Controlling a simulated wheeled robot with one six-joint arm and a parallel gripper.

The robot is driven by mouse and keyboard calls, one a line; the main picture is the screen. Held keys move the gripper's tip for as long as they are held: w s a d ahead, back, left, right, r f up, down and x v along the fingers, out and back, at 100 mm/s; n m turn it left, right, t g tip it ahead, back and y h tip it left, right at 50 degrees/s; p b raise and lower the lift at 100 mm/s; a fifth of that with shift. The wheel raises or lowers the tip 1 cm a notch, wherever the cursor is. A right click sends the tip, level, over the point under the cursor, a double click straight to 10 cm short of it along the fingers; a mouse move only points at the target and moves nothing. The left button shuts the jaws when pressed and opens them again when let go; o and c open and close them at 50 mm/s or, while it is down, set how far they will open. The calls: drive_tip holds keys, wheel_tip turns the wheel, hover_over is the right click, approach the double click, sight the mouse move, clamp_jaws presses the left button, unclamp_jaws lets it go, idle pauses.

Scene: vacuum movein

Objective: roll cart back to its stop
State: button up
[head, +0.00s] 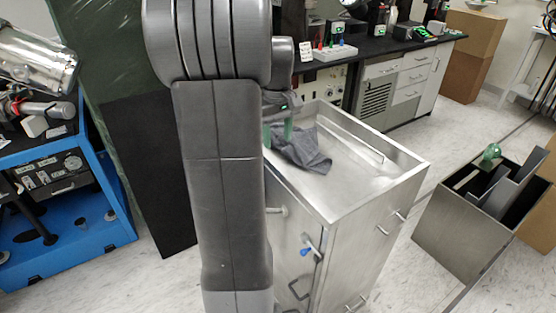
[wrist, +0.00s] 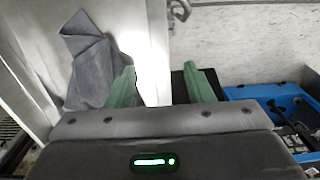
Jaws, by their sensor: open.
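The cart (head: 375,200) is a steel cabinet with a raised rim around its top, in the middle of the head view. A grey cloth (head: 305,152) lies on its top and also shows in the wrist view (wrist: 92,65). My gripper (head: 278,137) is at the cart's left rim, partly hidden by my arm. In the wrist view, its green fingers (wrist: 162,85) are apart, with the bright metal rim (wrist: 154,50) showing between them. The left finger is on the cloth side and the right finger is on the outer side. I cannot tell whether they touch the rim. I cannot identify the stop.
A blue bench frame (head: 70,245) with equipment stands at the left, beside a dark panel (head: 150,175). A black-topped lab counter (head: 385,52) is behind the cart. An open metal bin (head: 455,230) and cardboard boxes (head: 470,50) are at the right. Pale floor shows between cart and bin.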

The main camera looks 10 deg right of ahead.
sight(277, 164)
wheel_tip(277, 164, down, 9)
drive_tip(key=shift+r+b, duration=0.1)
drive_tip(key=shift+b, duration=0.3)
clamp_jaws()
